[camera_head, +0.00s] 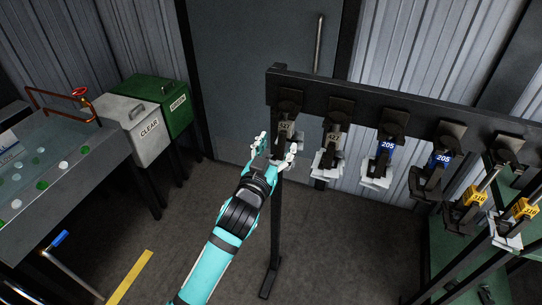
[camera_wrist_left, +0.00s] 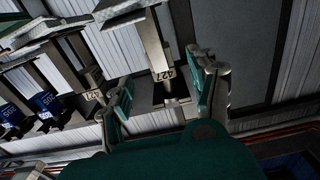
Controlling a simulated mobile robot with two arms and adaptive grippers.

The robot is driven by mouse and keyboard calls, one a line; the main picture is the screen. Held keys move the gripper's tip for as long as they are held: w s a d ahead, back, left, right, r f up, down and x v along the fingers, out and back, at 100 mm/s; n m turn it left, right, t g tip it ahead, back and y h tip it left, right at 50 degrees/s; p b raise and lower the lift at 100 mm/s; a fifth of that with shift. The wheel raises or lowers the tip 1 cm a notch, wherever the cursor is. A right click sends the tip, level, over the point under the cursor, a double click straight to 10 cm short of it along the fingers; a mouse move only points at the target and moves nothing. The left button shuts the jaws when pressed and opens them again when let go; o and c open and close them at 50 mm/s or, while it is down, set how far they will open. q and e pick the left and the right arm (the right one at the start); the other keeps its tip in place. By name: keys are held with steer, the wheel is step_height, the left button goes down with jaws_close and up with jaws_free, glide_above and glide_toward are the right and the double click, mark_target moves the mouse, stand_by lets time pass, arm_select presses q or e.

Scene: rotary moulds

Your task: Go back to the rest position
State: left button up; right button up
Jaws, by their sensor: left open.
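My left gripper (camera_head: 276,149) reaches up from the bottom of the head view to the left end of the mould rack. Its two fingers are spread apart. The leftmost hanging mould (camera_head: 286,130), with a pale 427 tag, is just beyond the fingertips. In the left wrist view this mould (camera_wrist_left: 157,45) shows between and beyond the open fingers of the gripper (camera_wrist_left: 165,90); I cannot tell whether they touch it. A second mould with a pale tag (camera_head: 333,140) hangs to its right. My right gripper is not in view.
The dark rack beam (camera_head: 395,103) also carries blue-tagged 205 moulds (camera_head: 386,146) and yellow-tagged moulds (camera_head: 471,196) to the right. A rack post (camera_head: 276,225) stands close beside my left arm. A grey CLEAR bin (camera_head: 148,128) and green bin (camera_head: 178,103) stand left. Floor between is free.

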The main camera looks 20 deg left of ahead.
arm_select(q)
steer(key=s, duration=0.4)
step_height(320, 180, down, 20)
steer(key=m+g, duration=0.1)
steer(key=g, duration=0.3)
steer(key=s+f+g, duration=0.3)
steer(key=s+f, duration=0.3)
steer(key=f, duration=0.5)
steer(key=s+f+g, duration=0.2)
steer(key=s+f, duration=0.4)
steer(key=f, duration=0.5)
steer(key=s+a+f+g, duration=0.2)
steer(key=s+f, duration=0.5)
steer(key=s, duration=0.4)
steer(key=s+a+f+g, duration=0.2)
steer(key=s+f, duration=0.5)
steer(key=s, duration=0.5)
steer(key=s+a+f+m+g+b, duration=0.1)
steer(key=s+f+g, duration=0.3)
steer(key=s, duration=0.7)
step_height(320, 180, down, 3)
steer(key=shift+s+a+r+y, duration=0.15)
steer(key=shift+a+y, duration=0.15)
steer(key=shift+a, duration=0.45)
